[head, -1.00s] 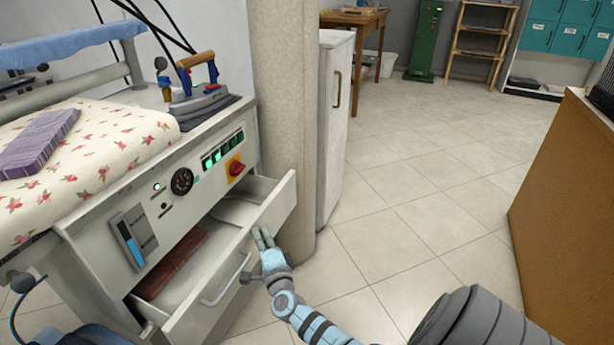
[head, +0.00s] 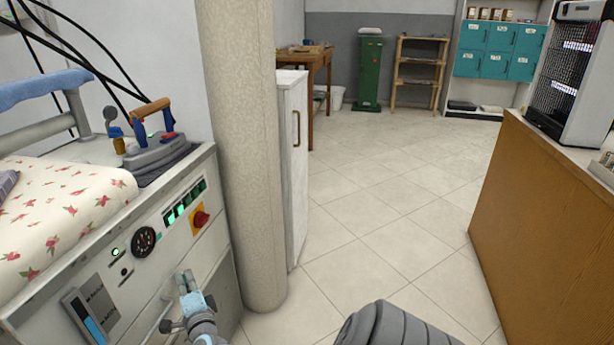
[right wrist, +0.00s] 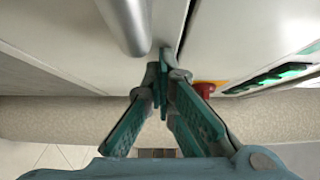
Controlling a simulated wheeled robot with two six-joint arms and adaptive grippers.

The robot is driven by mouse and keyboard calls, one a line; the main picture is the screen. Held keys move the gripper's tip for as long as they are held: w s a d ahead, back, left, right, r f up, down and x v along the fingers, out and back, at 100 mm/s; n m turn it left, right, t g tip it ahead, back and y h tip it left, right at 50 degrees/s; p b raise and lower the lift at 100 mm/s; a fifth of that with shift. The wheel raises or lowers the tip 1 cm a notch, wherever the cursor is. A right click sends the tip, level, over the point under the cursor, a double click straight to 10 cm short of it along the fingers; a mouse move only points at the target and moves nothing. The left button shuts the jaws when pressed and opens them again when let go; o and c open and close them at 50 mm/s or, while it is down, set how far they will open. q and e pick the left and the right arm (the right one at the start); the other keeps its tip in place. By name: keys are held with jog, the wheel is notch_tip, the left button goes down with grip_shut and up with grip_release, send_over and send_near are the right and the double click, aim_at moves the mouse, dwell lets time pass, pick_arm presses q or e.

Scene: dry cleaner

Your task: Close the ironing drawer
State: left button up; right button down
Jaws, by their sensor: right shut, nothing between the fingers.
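The ironing unit's drawer shows in the right wrist view as a pale front panel (right wrist: 60,40) with a round bar handle (right wrist: 127,20). A narrow dark gap separates it from the control panel (right wrist: 235,35). In the head view its inside is no longer visible, and the drawer looks pushed in; whether it is fully flush I cannot tell. The handle (head: 158,318) shows partly beside my right gripper (head: 186,283). That gripper is shut and empty, its tips at the drawer front near the gap; contact is unclear. My left gripper is out of view.
An iron (head: 155,150) stands on the ironing unit beside floral cloth (head: 60,210). A red knob (head: 200,218) sits on the control panel. A round column (head: 240,150) and white cabinet (head: 293,170) stand just right. A brown counter (head: 545,230) is further right, with clear floor between.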

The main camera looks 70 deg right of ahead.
jog(key=shift+w+r, duration=0.15)
jog(key=shift+r, duration=0.1)
jog(key=v, duration=1.2)
jog(key=shift+f, duration=0.3)
